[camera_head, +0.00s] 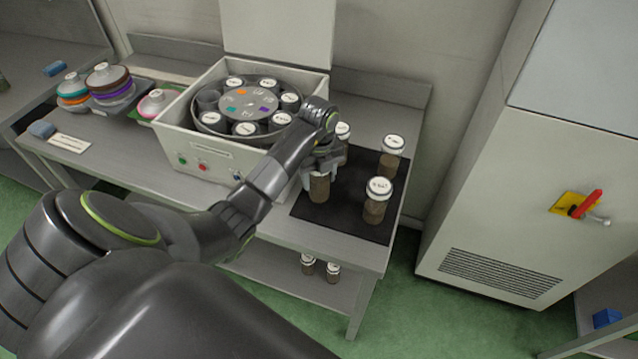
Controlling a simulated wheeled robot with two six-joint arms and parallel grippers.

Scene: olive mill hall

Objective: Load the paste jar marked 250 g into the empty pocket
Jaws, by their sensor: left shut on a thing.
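My left gripper (322,168) is shut on a brown paste jar (319,189) at the left part of the black mat. The fingers hide this jar's lid and label; I cannot tell whether its base touches the mat. Other white-lidded jars stand on the mat: one at front right (376,205), one at back right (391,160), and one partly hidden behind the gripper (342,130). Their lid marks are too small to read. The round rotor (222,88) sits in the open machine; several pockets hold white-lidded jars, and a dark pocket (208,100) at its left looks empty. My right gripper is out of view.
The machine's pale housing (196,148) stands left of the black mat (345,219), its lid (278,30) raised. Stacked coloured discs (109,83) are further left. Two small jars (320,268) stand on the lower shelf. A tall cabinet (535,170) is at the right.

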